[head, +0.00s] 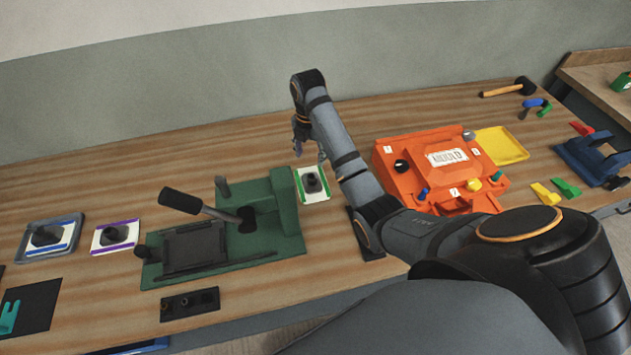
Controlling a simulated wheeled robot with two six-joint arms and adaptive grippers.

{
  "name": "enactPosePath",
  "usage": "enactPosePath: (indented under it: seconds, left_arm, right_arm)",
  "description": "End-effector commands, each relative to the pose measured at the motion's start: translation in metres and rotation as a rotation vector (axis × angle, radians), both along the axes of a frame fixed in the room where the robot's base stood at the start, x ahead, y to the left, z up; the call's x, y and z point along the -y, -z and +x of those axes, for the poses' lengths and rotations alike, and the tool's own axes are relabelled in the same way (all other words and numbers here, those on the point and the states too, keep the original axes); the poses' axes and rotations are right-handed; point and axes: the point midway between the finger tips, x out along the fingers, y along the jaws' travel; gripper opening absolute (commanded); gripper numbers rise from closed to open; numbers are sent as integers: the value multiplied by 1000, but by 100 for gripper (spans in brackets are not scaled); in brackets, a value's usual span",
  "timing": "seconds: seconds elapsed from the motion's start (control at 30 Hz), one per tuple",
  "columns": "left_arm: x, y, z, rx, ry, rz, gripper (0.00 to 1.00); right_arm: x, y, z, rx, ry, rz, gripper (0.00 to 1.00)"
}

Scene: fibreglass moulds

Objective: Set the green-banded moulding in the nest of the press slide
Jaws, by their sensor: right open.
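The green-banded moulding (325,194) is a white plate with green edges and a dark knob in its middle. It lies on the table just right of the green press (288,200). My right gripper (309,155) is open and empty, beyond the moulding in the picture, with its fingers pointing down. The press has a long dark lever (178,201) and a dark slide (193,250) at its front left. I see nothing lying on the slide, but I cannot make out its nest clearly. My left gripper is out of view.
A blue-banded moulding (47,237) sits on a grey tray (77,224), beside a purple-banded one (115,236). A black block with holes (190,304) lies before the press. An orange mould machine (398,150) and yellow tray (504,142) stand right. The table behind the press is clear.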

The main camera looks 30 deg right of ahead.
Motion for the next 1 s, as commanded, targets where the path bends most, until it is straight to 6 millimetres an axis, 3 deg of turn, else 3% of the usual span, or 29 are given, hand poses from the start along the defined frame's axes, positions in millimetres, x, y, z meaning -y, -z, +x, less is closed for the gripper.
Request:
enactPosePath:
  seconds: [0.17,0.4,0.67,0.9,1.0]
  left_arm:
    - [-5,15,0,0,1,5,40]
    - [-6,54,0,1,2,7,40]
    - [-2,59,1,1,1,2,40]
    - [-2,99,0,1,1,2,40]
    - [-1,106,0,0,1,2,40]
  right_arm:
    - [0,15,0,0,2,0,59]
    - [1,54,0,0,4,0,59]
    - [2,60,0,-1,4,-1,59]
    - [6,100,-2,-1,4,-1,59]
    - [6,108,-1,0,4,0,59]
